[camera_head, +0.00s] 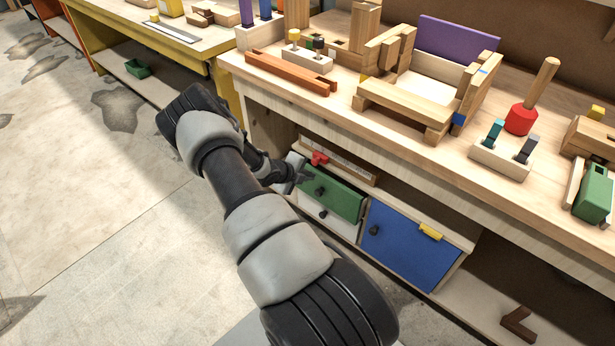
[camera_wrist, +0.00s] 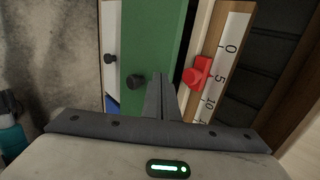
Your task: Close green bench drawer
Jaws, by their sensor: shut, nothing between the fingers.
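The green drawer front (camera_head: 340,199) is in the cabinet under the workbench, with a dark round knob. In the wrist view the green front (camera_wrist: 155,35) fills the upper middle, and its dark knob (camera_wrist: 136,81) is just left of the fingers. My gripper (camera_head: 305,177) is at the upper left part of the green front. In the wrist view my gripper (camera_wrist: 159,78) is shut with its fingers together and empty, overlapping the green front near its right edge. Whether the fingertips touch it is unclear. How far the drawer stands out is hard to tell.
A white drawer (camera_head: 327,216) is below the green one, and a blue door (camera_head: 410,245) is to the right. A ruler (camera_wrist: 222,65) with a red slider (camera_wrist: 198,75) lies along the cabinet top. The workbench top (camera_head: 400,145) overhangs the cabinet. Open floor (camera_head: 100,230) is at left.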

